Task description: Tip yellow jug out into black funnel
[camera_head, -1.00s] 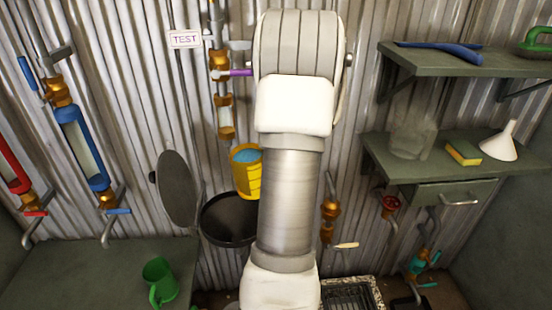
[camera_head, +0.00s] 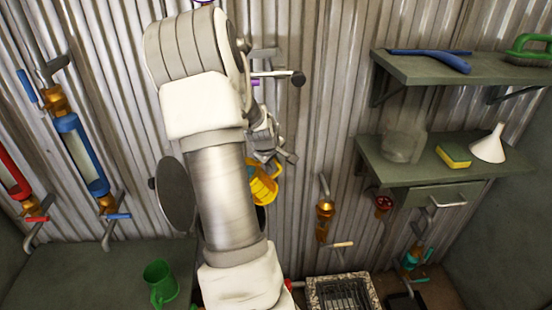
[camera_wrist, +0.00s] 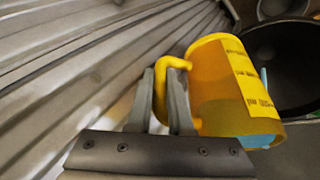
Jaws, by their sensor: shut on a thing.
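My gripper (camera_wrist: 165,88) is shut on the handle of the yellow jug (camera_wrist: 212,80) in the wrist view. The jug shows some light blue liquid at its lower right there. In the head view the jug (camera_head: 263,184) hangs tilted below my gripper (camera_head: 268,152), partly hidden by my arm. The black funnel (camera_wrist: 298,72) is a wide dark bowl just beyond the jug in the wrist view. In the head view only a sliver of it shows beneath the jug; my arm hides the rest. I see no liquid falling.
A grey round disc (camera_head: 175,195) stands at the left of my arm. A green mug (camera_head: 160,282) sits on the bench (camera_head: 80,275). Shelves at the right hold a sponge (camera_head: 453,156) and a white funnel (camera_head: 488,146). Corrugated wall and pipes are close behind.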

